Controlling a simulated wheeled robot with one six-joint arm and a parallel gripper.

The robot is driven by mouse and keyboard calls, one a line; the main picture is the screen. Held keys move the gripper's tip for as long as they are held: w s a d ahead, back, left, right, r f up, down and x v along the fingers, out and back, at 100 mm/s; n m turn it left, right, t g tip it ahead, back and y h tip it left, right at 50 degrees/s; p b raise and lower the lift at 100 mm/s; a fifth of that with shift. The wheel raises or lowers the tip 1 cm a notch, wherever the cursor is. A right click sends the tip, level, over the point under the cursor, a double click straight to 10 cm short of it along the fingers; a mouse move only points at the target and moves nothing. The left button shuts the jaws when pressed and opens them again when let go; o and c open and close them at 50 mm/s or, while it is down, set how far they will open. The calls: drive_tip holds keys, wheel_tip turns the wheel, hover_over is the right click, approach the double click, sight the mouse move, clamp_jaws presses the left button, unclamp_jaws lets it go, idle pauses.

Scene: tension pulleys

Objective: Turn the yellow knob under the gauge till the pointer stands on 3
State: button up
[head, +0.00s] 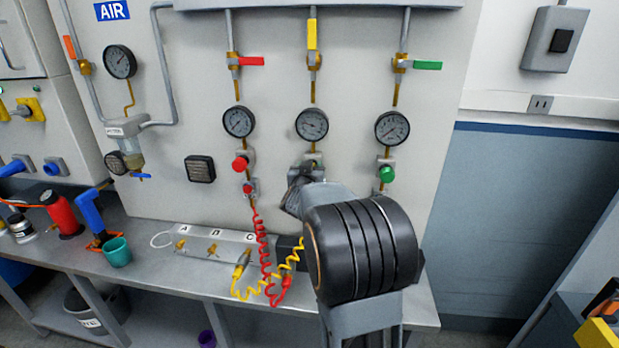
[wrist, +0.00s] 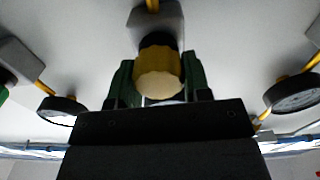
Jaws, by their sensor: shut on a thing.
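The yellow knob (wrist: 160,75) shows in the middle of the wrist view, below a grey block. My gripper (wrist: 159,88) has its two green fingers on either side of the knob and is shut on it. In the head view my gripper (head: 301,184) is at the panel under the middle gauge (head: 312,124), and my arm hides the yellow knob. The gauge has a white face in a dark ring. Its pointer and numbers are too small to read.
A gauge with a red knob (head: 240,163) is on the left and one with a green knob (head: 386,174) on the right. A yellow lever (head: 312,34) is above the middle gauge. Coiled red (head: 264,255) and yellow hoses hang beside my arm over the grey bench (head: 160,270).

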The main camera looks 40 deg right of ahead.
drive_tip(key=shift+f+m+b, duration=0.25)
drive_tip(key=shift+m+b, duration=0.5)
drive_tip(key=shift+m, duration=0.25)
drive_tip(key=shift+r+m, duration=0.25)
drive_tip(key=shift+m, duration=0.15)
drive_tip(key=o, duration=0.9)
drive_tip(key=shift+s, duration=0.1)
drive_tip(key=v, duration=1.3)
drive_tip(key=shift+s+a+b, duration=0.25)
drive_tip(key=shift+s+b, duration=0.05)
drive_tip(key=shift+b, duration=0.1)
